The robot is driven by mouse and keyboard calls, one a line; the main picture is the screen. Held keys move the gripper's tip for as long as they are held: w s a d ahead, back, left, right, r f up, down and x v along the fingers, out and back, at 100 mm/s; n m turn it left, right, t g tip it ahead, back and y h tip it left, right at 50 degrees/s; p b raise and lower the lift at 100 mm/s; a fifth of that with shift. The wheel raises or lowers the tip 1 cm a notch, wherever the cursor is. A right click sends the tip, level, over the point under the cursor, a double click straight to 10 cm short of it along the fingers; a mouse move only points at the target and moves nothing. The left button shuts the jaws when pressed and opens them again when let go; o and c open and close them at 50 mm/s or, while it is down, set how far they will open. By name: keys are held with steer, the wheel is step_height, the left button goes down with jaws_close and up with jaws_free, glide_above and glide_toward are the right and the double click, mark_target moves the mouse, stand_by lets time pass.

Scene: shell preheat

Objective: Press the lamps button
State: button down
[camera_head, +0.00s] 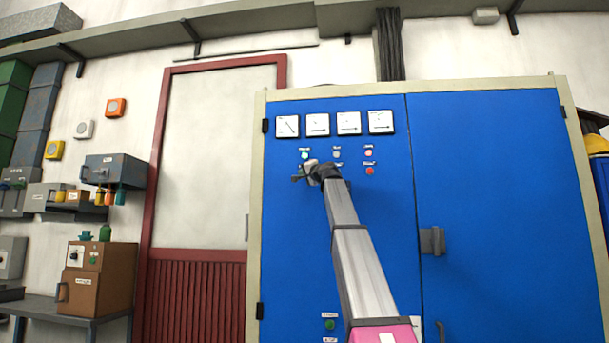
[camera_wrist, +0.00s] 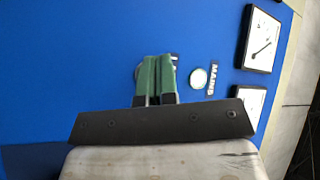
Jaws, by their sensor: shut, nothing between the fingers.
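My gripper (camera_head: 308,172) is at the upper left of a blue cabinet (camera_head: 480,180), just below the left lamp of a row. In the wrist view its two green fingers (camera_wrist: 156,62) are shut together with nothing between them. The fingers cover most of a pale round button (camera_wrist: 138,71) and its label (camera_wrist: 174,60), which cannot be read. I cannot tell whether the fingertips touch it. No label reading "lamps" is legible. A red button (camera_head: 370,170) is to the right of the gripper. A green button (camera_head: 329,324) is low on the cabinet.
A pale lamp (camera_wrist: 198,78) labelled MAINS is beside the fingers. Several white dial gauges (camera_head: 348,123) are above the lamp row. A grey door handle (camera_head: 432,241) sticks out at the right. A red-framed door (camera_head: 213,160) is left of the cabinet.

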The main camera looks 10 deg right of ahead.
steer(key=shift+w, duration=0.15)
stand_by(0.5)
steer(key=shift+w+d, duration=0.15)
steer(key=shift+w, duration=0.15)
steer(key=shift+w+d, duration=0.15)
steer(key=shift+w, duration=0.25)
stand_by(0.8)
steer(key=shift+s, duration=0.1)
steer(key=shift+s+a, duration=0.25)
steer(key=shift+s, duration=0.45)
steer(key=shift+s, duration=0.15)
steer(key=s, duration=0.1)
steer(key=s+a, duration=0.1)
steer(key=s, duration=0.2)
steer(key=shift+s+a, duration=0.25)
steer(key=shift+a, duration=0.05)
stand_by(0.9)
